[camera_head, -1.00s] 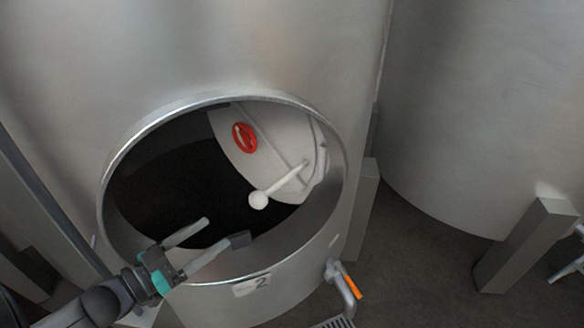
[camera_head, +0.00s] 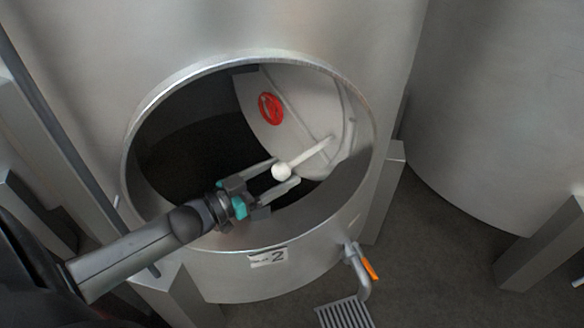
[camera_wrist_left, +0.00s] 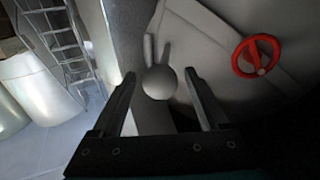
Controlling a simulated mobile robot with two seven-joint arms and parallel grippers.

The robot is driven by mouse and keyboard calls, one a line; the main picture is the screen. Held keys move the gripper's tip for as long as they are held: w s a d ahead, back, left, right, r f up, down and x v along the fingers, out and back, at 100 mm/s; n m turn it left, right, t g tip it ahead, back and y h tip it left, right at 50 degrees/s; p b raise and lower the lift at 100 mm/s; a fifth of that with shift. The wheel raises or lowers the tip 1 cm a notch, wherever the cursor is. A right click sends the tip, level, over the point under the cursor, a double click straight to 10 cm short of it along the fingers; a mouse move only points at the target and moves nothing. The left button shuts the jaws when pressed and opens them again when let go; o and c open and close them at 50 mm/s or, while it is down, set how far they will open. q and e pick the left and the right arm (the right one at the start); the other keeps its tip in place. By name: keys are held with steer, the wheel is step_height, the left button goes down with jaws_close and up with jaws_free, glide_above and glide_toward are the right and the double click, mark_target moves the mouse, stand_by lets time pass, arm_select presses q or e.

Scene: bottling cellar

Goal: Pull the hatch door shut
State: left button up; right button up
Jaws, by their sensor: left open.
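The hatch door (camera_head: 298,100) is a pale metal plate swung inward, at the right side of the tank's round opening. It carries a red ring-shaped handle (camera_head: 271,108) and a light rod handle (camera_head: 308,154) ending in a white ball knob (camera_head: 281,171). My left gripper (camera_head: 286,172) reaches into the opening and is open, with its fingers on either side of the knob. In the left wrist view the knob (camera_wrist_left: 159,82) lies between the open fingers (camera_wrist_left: 160,95), with gaps showing at both sides. The red handle (camera_wrist_left: 256,56) is to the right there. My right gripper is not in view.
The opening's metal rim (camera_head: 128,150) surrounds my left arm. Another tank (camera_head: 500,110) stands at right. A ladder (camera_wrist_left: 62,40) shows in the left wrist view.

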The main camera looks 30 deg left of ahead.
mark_target(292, 164)
arm_select(q)
steer(key=shift+b+x, duration=0.3)
steer(key=shift+x, duration=1.75)
jaws_close()
